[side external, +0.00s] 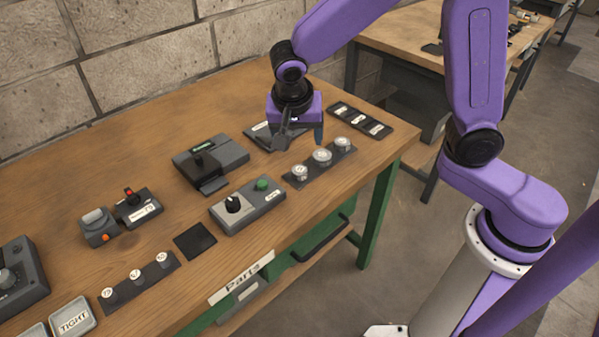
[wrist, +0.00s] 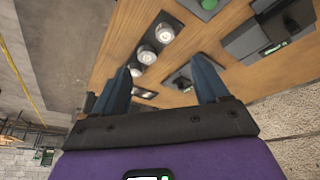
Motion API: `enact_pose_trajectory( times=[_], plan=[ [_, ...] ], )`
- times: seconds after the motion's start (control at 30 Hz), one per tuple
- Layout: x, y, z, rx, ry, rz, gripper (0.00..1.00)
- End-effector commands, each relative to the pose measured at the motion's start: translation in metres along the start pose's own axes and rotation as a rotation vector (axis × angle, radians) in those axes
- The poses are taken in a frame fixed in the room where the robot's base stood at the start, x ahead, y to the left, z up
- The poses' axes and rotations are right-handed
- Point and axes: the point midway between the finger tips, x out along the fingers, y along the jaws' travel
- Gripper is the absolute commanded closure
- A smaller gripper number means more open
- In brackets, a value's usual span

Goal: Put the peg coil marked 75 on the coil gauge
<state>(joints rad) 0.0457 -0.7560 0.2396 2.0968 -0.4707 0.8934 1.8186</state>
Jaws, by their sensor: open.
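Three round silver-topped pieces stand in a row on a dark strip (side external: 312,171) at the bench's right: a near one (side external: 300,173), a middle one (side external: 322,157) and a far one (side external: 343,143). Three smaller white-topped pegs (side external: 135,275) stand on another dark strip at the front left. Their marks are too small to read, so I cannot tell which is 75. A dark device with a green display (side external: 203,147) stands behind; I cannot tell if it is the coil gauge. My gripper (side external: 301,142) is open and empty above the bench, behind the silver-topped row, which also shows in the wrist view (wrist: 147,55).
A control box (side external: 247,207) with a black knob and green button sits mid-bench. A flat black pad (side external: 195,241) lies left of it. A three-cell dark tray (side external: 359,121) lies at the back right. A brick wall (side external: 150,60) bounds the back.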

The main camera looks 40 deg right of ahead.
Motion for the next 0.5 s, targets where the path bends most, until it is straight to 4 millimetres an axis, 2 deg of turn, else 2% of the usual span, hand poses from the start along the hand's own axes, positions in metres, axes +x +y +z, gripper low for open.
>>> enact_pose_trajectory(
  times=[0.1, 0.27, 0.37, 0.5],
  plan=[
    [0.006, -0.011, -0.005, 0.115, 0.02, 0.01, 0.26],
    [0.013, -0.015, -0.008, 0.175, 0.03, 0.014, 0.26],
    [0.025, -0.014, -0.009, 0.177, 0.031, 0.017, 0.26],
    [0.051, -0.013, -0.009, 0.176, 0.03, 0.018, 0.26]
  ],
)
